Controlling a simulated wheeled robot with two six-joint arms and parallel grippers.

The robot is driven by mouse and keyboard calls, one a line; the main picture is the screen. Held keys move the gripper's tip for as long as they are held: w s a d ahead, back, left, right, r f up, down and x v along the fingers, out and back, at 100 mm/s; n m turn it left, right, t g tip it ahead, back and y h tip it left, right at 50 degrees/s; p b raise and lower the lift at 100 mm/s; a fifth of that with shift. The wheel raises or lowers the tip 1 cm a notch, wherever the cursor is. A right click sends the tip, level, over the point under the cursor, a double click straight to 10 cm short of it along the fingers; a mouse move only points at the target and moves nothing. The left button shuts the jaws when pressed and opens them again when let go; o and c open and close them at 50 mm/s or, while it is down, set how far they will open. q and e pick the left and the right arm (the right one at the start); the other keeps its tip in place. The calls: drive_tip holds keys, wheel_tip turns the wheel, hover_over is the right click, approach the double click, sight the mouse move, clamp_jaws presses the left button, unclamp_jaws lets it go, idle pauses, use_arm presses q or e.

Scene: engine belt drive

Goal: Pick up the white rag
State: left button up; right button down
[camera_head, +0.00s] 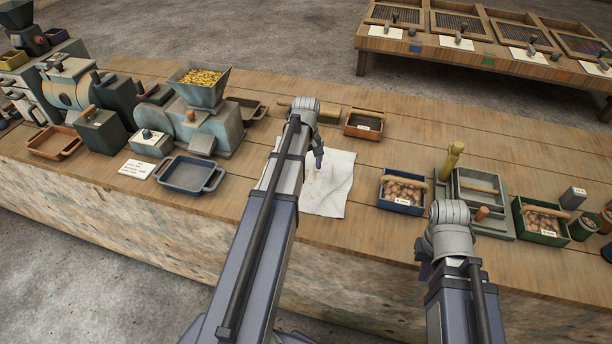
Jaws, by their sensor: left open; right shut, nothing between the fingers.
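The white rag (334,187) lies flat on the wooden bench near its front edge, in the middle of the head view. It has some faint stains, and my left arm covers its left part. My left gripper (317,163) hangs over the upper part of the rag, open and empty. Whether its fingertips touch the cloth cannot be told. My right gripper (424,270) is at the front edge of the bench, right of the rag and below the blue box. It is shut and empty, and mostly hidden by its own wrist.
A blue box (401,207) of brown pieces stands right of the rag, beside a grey tray fixture (482,190) and a green box (541,238). A small wooden box (364,131) is behind the rag. A mill with a hopper (203,101) and a blue tray (187,188) stand left.

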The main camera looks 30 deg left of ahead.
use_arm(q)
drive_tip(key=shift+c, duration=0.5)
drive_tip(key=c, duration=1.4)
clamp_jaws()
wheel_tip(320, 180, up, 12)
drive_tip(key=p, duration=1.2)
wheel_tip(320, 180, up, 9)
drive_tip(key=p, duration=0.9)
drive_tip(key=shift+f, duration=0.1)
